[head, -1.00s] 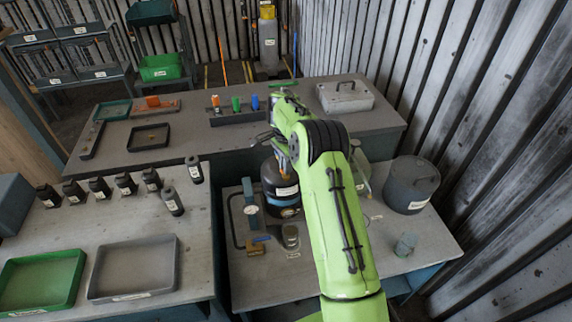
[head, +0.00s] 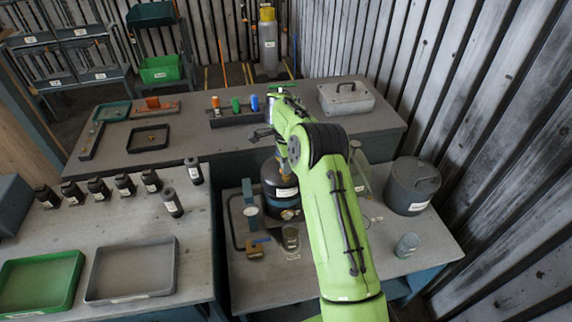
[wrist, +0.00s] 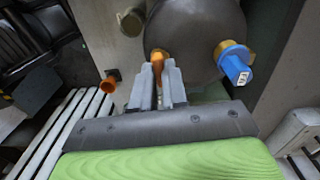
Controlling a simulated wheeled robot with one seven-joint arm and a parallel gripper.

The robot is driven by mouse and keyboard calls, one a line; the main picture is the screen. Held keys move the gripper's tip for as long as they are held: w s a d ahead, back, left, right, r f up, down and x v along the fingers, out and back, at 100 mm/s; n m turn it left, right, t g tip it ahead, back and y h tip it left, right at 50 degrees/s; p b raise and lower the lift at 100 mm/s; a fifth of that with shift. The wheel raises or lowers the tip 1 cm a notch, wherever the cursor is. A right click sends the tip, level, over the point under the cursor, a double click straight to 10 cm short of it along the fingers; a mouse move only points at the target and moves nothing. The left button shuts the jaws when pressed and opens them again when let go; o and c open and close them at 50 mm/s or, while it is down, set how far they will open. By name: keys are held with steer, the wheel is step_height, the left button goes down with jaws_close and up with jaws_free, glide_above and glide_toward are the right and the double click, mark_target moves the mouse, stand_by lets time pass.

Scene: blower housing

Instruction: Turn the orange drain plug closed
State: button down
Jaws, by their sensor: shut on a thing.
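The orange drain plug (wrist: 157,58) sits at the edge of the dark round blower housing (wrist: 195,40) in the wrist view. My gripper (wrist: 159,75) is shut on the plug, with one grey finger on each side of it. The fingers hide part of the plug, so I cannot tell how far it is turned. In the head view the dark housing (head: 281,180) stands on the front bench, partly behind my green arm. The plug cannot be made out there.
A blue-handled fitting (wrist: 235,66) sticks out of the housing's right side. A separate orange piece (wrist: 109,84) lies to the left of my fingers. A small metal cup (head: 290,238) stands before the housing, and a lidded grey pot (head: 412,188) stands at right.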

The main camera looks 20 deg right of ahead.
steer(key=shift+r, duration=0.1)
steer(key=c, duration=1.2)
jaws_free()
steer(key=shift+o, duration=0.2)
step_height(320, 180, up, 16)
steer(key=p, duration=0.4)
steer(key=shift+f, duration=0.2)
